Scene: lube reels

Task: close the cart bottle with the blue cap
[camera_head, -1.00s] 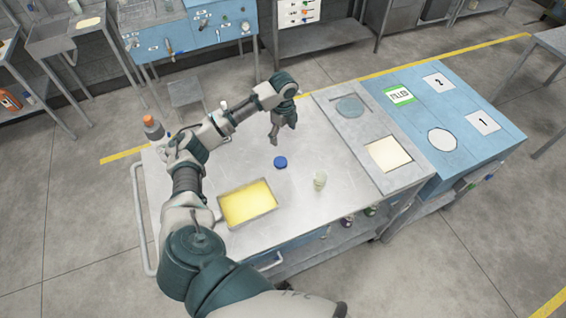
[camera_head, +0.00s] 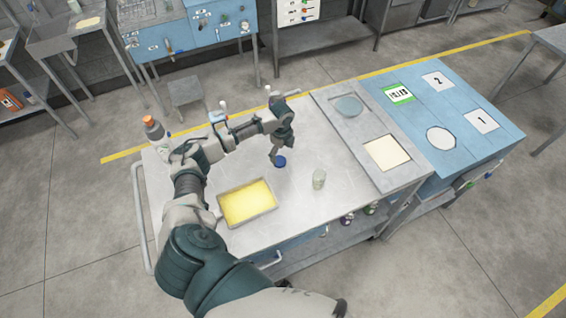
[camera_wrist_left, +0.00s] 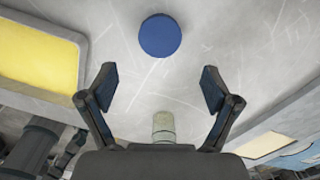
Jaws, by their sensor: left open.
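The blue cap (camera_head: 280,162) lies flat on the metal cart top (camera_head: 300,215). In the left wrist view the blue cap (camera_wrist_left: 160,36) is beyond my fingertips, roughly centred between them. A small pale, translucent bottle (camera_head: 319,179) stands upright on the cart, to the right of the cap and nearer me. No cap shows on it. It also shows in the left wrist view (camera_wrist_left: 163,125), partly hidden by the gripper body. My left gripper (camera_head: 276,156) is right by the cap, fingers down. Its fingers (camera_wrist_left: 160,85) are spread with nothing between them. My right gripper is not in view.
A tray of yellow liquid (camera_head: 247,218) sits near the cart's front left. A grey bottle with an orange cap (camera_head: 153,129) is at the cart's left edge. A grey panel (camera_head: 400,175) and blue station (camera_head: 465,160) adjoin at right. Cart top around the small bottle is clear.

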